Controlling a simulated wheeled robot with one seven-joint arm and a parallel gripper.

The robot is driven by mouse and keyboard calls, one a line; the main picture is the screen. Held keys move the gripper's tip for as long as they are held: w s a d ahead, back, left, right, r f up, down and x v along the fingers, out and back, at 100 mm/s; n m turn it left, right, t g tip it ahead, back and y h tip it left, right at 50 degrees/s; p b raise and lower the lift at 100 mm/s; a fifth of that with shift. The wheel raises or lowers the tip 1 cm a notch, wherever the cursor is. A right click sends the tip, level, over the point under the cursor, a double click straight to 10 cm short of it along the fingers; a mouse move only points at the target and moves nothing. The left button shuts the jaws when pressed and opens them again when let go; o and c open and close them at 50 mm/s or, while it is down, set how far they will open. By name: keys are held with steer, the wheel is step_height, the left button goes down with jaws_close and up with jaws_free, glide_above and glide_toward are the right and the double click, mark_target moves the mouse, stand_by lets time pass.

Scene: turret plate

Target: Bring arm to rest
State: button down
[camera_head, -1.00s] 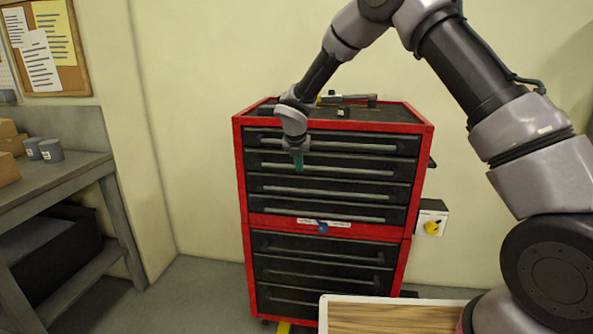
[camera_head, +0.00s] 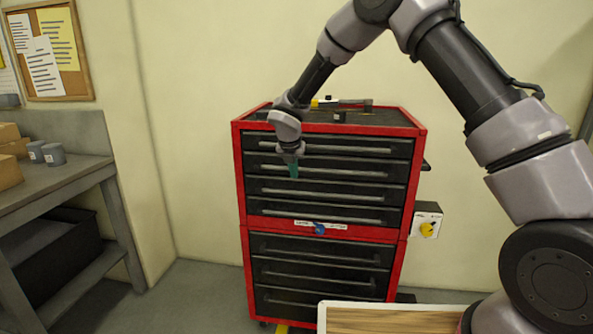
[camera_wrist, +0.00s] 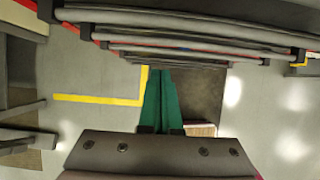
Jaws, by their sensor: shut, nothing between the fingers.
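My arm reaches in from the right of the head view and bends down in front of a red tool cabinet with black drawers (camera_head: 330,190). My gripper (camera_head: 294,171) points down before the upper drawers, small in the head view. Its green fingers also show in the wrist view (camera_wrist: 161,98), close together with nothing between them. The drawers look closed. In the wrist view the drawer handles (camera_wrist: 190,38) run across the top, beyond the fingers. I cannot tell the exact gap between gripper and drawer fronts.
Small tools (camera_head: 342,103) lie on the cabinet top. A box with a yellow knob (camera_head: 427,222) is at the cabinet's right. A grey workbench (camera_head: 70,178) with boxes and cylinders stands left. A wood-topped surface (camera_head: 390,319) is in front. Floor between bench and cabinet is clear.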

steer(key=v, duration=0.8)
steer(key=s+d+r+m, duration=0.5)
steer(key=d+r+m, duration=0.4)
steer(key=d, duration=0.2)
steer(key=s+d+r+m, duration=0.5)
steer(key=d+r+m, duration=0.45)
steer(key=d, duration=0.25)
steer(key=s+d+r+m+t+y, duration=0.1)
steer(key=s+d+m, duration=0.4)
steer(key=s+m, duration=0.4)
steer(key=s+d+r+m+t+y, duration=0.1)
steer(key=s+d+m, duration=0.4)
steer(key=s+m, duration=0.5)
steer(key=shift+d+r+m, duration=0.4)
steer(key=shift+r+m, duration=0.15)
steer(key=shift+m, duration=0.2)
steer(key=shift+s, duration=0.1)
